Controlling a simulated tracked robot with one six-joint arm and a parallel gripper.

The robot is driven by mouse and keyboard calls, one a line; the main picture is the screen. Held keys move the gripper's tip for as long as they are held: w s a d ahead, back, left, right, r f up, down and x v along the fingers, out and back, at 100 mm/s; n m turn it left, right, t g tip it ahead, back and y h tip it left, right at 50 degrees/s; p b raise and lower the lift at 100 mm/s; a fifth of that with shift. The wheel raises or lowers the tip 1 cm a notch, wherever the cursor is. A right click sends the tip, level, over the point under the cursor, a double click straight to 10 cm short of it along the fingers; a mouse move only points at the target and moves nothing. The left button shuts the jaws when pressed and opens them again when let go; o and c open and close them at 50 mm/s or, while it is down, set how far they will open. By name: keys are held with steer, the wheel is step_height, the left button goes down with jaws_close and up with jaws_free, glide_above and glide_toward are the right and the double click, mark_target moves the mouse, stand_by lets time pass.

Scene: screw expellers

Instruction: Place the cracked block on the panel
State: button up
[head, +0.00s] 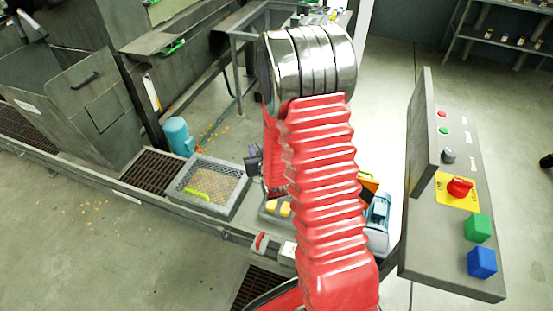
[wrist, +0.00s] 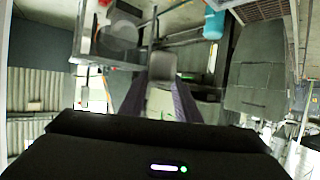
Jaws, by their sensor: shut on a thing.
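My gripper (head: 254,160) shows in the head view as a dark shape left of my red arm sleeve, above the floor-level machinery. In the wrist view its two dark fingers (wrist: 161,86) close on a grey block (wrist: 162,66). Cracks on it are too small to make out, and in the head view I cannot tell it from the gripper. The panel (head: 455,268) is a grey sloped control board at right, apart from my gripper. A green cube (head: 477,228) and a blue cube (head: 482,262) sit on its lower part.
Yellow blocks (head: 285,209) lie in a tray below my arm. A mesh-topped box (head: 205,188) and blue cylinder (head: 178,137) stand at left. Bare panel surface lies left of the cubes.

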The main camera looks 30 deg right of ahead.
steer(key=w+a+r+n+y, duration=0.1)
steer(key=a+r+n+y, duration=0.1)
steer(key=a+r, duration=1.1)
steer(key=shift+a+n+t+y, duration=0.3)
steer(key=shift+a+y, duration=0.1)
steer(key=shift+y, duration=0.1)
